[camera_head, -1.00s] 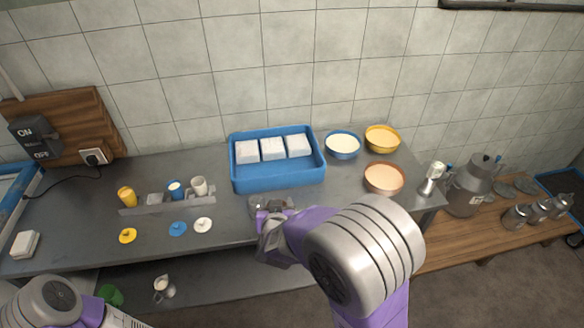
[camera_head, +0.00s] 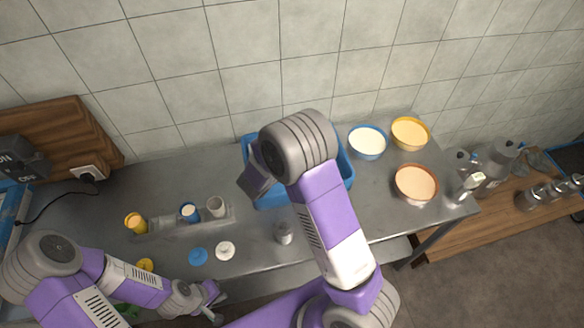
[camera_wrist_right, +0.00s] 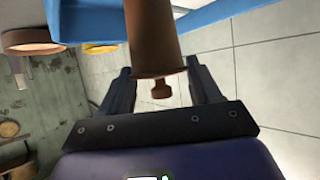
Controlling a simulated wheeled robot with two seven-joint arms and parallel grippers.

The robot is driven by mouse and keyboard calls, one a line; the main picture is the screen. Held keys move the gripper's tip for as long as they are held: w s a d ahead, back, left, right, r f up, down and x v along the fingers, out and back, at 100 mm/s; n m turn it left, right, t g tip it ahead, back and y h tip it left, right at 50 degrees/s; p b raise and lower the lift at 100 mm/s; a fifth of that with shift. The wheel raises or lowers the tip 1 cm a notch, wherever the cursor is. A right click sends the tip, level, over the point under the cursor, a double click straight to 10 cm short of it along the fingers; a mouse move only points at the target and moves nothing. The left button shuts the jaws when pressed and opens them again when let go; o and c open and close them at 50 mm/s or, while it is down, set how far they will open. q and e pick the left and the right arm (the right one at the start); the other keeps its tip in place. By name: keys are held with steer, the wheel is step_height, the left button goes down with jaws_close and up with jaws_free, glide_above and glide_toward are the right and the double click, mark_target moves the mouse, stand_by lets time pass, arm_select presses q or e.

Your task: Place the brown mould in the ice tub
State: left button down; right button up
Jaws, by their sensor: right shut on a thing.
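The brown mould (camera_wrist_right: 153,40), a tapered cylinder with a small knob at its near end, is held between the fingers of my right gripper (camera_wrist_right: 158,72). The blue ice tub (camera_head: 346,172) stands at the back of the counter, mostly covered by my right arm in the head view. It also shows close beyond the mould in the right wrist view (camera_wrist_right: 88,20). I cannot tell whether the mould is inside the tub or above it. In the head view the right fingers are hidden. My left gripper (camera_head: 212,302) is low at the counter's front edge, its opening unclear.
Bowls with white (camera_head: 367,141), yellow (camera_head: 410,133) and orange-pink (camera_head: 416,183) contents stand right of the tub. A metal piece (camera_head: 284,233) stands on the counter under my right arm. Small cups (camera_head: 189,211) and loose lids (camera_head: 198,256) sit at the left.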

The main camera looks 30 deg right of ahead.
step_height(320, 180, down, 5)
steer(key=shift+r+b, duration=0.1)
steer(key=shift+b, duration=0.2)
steer(key=shift+w+f, duration=0.15)
steer(key=shift+f, duration=0.1)
steer(key=shift+f, duration=0.2)
steer(key=o, duration=1.5)
steer(key=shift+c, duration=0.2)
steer(key=shift+r, duration=0.1)
